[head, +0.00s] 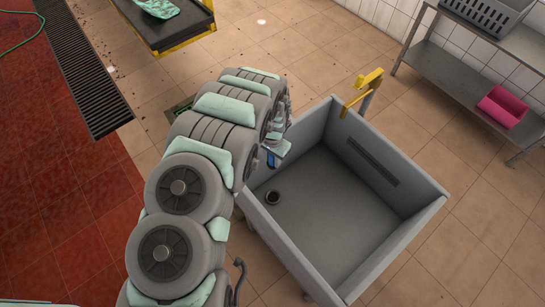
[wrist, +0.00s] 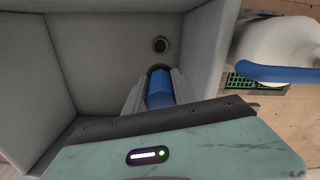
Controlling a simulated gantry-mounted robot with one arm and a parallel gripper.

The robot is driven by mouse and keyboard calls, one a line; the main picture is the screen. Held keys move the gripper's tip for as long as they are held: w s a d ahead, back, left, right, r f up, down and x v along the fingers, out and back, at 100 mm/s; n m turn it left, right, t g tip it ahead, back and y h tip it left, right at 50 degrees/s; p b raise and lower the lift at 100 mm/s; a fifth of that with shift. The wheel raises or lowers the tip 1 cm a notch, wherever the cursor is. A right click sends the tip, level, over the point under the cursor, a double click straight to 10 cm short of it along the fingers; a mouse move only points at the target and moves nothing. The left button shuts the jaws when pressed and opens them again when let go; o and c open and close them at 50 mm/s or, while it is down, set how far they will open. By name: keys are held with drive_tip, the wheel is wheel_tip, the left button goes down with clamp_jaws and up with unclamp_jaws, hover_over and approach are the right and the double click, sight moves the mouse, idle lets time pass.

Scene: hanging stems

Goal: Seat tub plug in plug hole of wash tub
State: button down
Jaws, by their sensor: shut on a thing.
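The grey wash tub (head: 335,215) stands right of my arm in the head view, and its inside also shows in the wrist view (wrist: 85,55). The plug hole (head: 273,198) is a dark round opening in its floor near the left corner; in the wrist view the plug hole (wrist: 160,45) lies uncovered. My gripper (wrist: 153,92) is shut on the blue tub plug (wrist: 160,89), which sits between the two grey fingers. In the head view the blue plug (head: 271,159) is above the tub's left side, apart from the hole. Part of the plug is hidden by the fingers.
The tub's walls (head: 375,150) rise around the hole. A yellow fixture (head: 368,80) stands at the tub's back edge. A metal shelf (head: 460,72) with a grey crate (head: 487,14) and pink bin (head: 502,106) is at right. A pale rounded thing with a blue band (wrist: 275,50) lies outside the tub.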

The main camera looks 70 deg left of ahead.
wheel_tip(320, 180, down, 31)
drive_tip(key=b, duration=2.9)
drive_tip(key=shift+f, duration=0.15)
drive_tip(key=shift+r, duration=0.3)
drive_tip(key=shift+p, duration=0.6)
drive_tip(key=shift+f, duration=0.2)
drive_tip(key=shift+f+b, duration=0.85)
drive_tip(key=shift+f, duration=0.5)
drive_tip(key=shift+f, duration=0.3)
drive_tip(key=c, duration=1)
unclamp_jaws()
